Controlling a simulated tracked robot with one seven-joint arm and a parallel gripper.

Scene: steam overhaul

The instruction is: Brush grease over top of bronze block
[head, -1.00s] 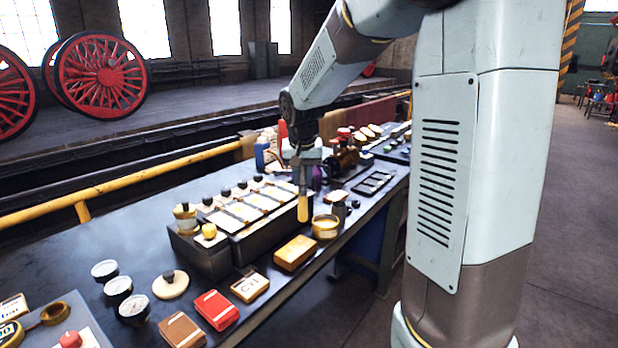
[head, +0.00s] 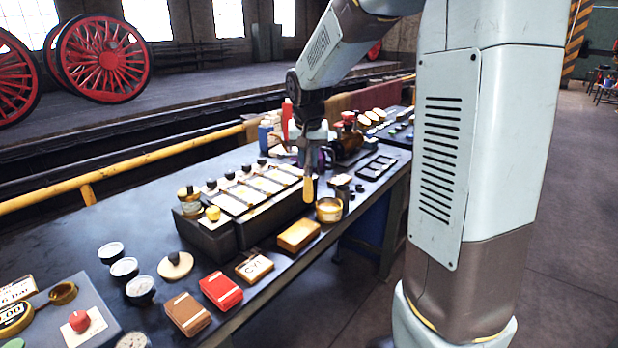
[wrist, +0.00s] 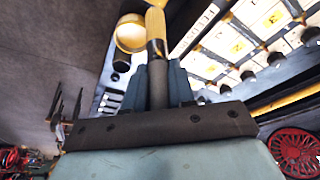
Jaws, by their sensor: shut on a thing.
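My gripper (head: 311,165) is shut on a brush (head: 308,190), which hangs upright with its yellow bristles down. In the wrist view the brush (wrist: 156,30) stands out between the two fingers (wrist: 160,90). The bronze block (head: 299,235) lies flat near the bench's front edge, nearer the camera than the brush and apart from it. A round brass-coloured tin (head: 329,209) stands just right of the bristles. It also shows beside them in the wrist view (wrist: 130,35). I cannot tell whether the bristles carry grease.
A dark case with pale labelled compartments (head: 245,200) stands left of the brush. A CYL card box (head: 254,267), a red box (head: 221,290) and gauges (head: 124,268) lie nearer on the bench. Bottles (head: 267,135) stand behind. A yellow rail (head: 150,172) runs along the back.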

